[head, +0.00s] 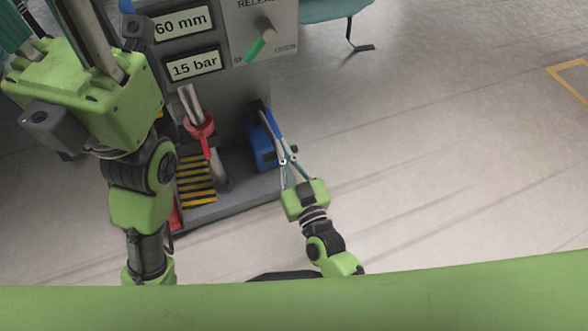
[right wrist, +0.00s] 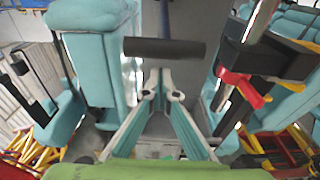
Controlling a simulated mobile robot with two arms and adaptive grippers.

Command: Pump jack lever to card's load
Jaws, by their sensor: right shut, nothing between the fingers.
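The jack unit (head: 235,88) is a grey cabinet. Its upper label reads "60 mm" (head: 180,22) and its lower label "15 bar" (head: 194,66). A green-handled release knob (head: 262,45) is on its front, by an "OPEN" mark. A blue pump block (head: 262,150) is low on its right side. The black lever bar (right wrist: 165,48) on a blue rod crosses just ahead of my right fingertips in the right wrist view; I cannot tell whether they touch. My right gripper (head: 266,117) is shut and empty by the blue block. My left gripper (head: 85,90) shows its palm; its fingertips are cut off. No card shows.
A red collar (head: 199,128) sits on a metal rod above a yellow-black striped plate (head: 198,180). Teal padded seats (right wrist: 88,50) and red-and-yellow frames are around the unit. Open floor (head: 430,140) lies to the right.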

